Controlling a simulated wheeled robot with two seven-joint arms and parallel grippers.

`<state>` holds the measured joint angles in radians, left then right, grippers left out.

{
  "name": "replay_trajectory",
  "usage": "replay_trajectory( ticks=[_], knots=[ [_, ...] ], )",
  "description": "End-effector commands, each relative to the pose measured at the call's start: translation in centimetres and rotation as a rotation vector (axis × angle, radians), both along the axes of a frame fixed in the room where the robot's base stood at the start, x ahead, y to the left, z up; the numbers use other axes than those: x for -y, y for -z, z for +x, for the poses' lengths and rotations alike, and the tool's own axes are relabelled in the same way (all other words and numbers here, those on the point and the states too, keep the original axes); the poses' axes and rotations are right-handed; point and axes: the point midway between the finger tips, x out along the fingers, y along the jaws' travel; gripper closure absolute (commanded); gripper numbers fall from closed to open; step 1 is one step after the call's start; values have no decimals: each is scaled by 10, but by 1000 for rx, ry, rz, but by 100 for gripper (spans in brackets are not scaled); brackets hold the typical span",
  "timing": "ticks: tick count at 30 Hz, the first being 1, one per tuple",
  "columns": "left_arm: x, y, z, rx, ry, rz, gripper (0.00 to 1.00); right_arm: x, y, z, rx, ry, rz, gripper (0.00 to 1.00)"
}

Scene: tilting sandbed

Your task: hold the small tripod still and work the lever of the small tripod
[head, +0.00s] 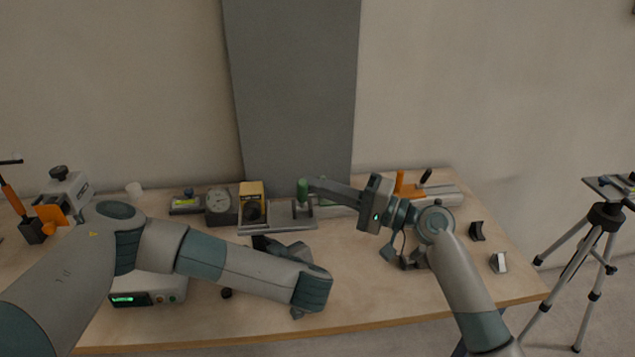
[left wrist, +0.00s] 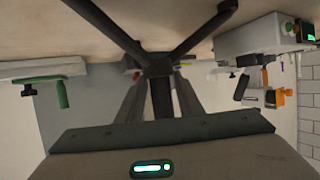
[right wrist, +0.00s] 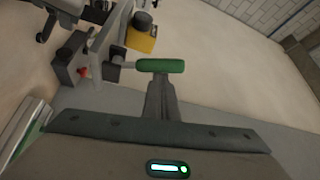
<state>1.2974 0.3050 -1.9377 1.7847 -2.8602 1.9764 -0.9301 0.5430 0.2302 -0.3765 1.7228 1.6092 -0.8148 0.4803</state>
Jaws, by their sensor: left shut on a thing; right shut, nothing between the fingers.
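A small dark tripod shows in the left wrist view (left wrist: 158,68), its legs spreading from a hub towards the table. In the head view it is mostly hidden by my left arm. My left gripper (left wrist: 160,100) is shut on the tripod's dark post. A green handle (head: 303,189) stands upright in the head view above a metal rail; it also shows in the right wrist view (right wrist: 160,65). I cannot tell whether it belongs to the tripod. My right gripper (head: 316,185) is shut and empty, its tips right at the green handle; contact is unclear.
A dial gauge (head: 219,203) and a yellow-topped box (head: 252,203) stand left of the green handle. An instrument with a display (head: 150,292) is at the front left. Small blocks (head: 477,231) lie at the right. The front right of the table is fairly clear.

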Motion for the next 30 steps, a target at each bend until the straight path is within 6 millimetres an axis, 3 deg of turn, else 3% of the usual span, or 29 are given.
replay_trajectory(
  ticks=[20,30],
  knots=[
    [2,4,-2,-9,4,-3,100,-2,3,-4,-4,-6,-4,100],
    [2,7,-4,-14,6,-4,100,1,-8,20,-2,-1,-3,100]
  ],
)
